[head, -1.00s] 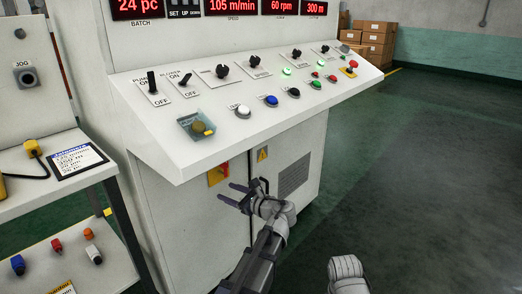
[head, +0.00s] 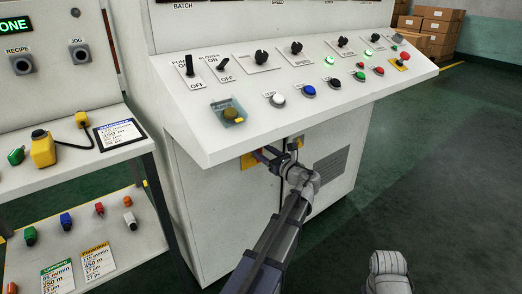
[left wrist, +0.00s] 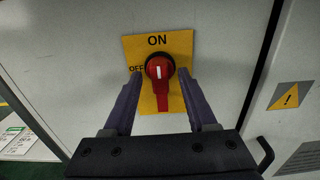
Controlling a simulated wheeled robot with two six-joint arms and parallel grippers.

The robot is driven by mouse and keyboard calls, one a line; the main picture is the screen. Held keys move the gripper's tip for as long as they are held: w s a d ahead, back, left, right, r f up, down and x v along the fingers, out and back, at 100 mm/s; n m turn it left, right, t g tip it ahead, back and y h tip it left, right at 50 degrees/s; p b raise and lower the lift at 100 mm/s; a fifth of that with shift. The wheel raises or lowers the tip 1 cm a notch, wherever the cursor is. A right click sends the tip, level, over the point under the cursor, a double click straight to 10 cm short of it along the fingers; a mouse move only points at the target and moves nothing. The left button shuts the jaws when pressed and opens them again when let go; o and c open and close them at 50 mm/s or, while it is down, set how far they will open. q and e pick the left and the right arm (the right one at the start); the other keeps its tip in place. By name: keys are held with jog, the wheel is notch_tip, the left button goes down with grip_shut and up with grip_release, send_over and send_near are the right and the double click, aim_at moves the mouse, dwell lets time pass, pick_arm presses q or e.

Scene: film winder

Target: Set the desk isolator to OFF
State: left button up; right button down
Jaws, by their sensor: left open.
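The desk isolator is a red rotary handle (left wrist: 160,78) on a yellow plate (left wrist: 180,43) on the desk's front cabinet. The plate reads ON at the top and OFF at the left. The handle stands upright, its white mark towards ON and its long grip hanging down. In the left wrist view my left gripper (left wrist: 160,74) is open, one finger on each side of the handle; I cannot tell whether they touch it. In the head view my left gripper (head: 268,155) covers most of the isolator, and a bit of yellow plate (head: 248,162) shows.
The sloped control desk (head: 215,147) overhangs the cabinet just above my left gripper. A yellow warning sign (left wrist: 289,96) and a black door handle (left wrist: 265,153) are to the right of the isolator. A side table (head: 60,172) stands at left. The floor at right is open.

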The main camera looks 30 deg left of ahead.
pick_arm(q)
jog(key=shift+w+a, duration=0.2)
jog(key=shift+a, duration=0.4)
grip_shut()
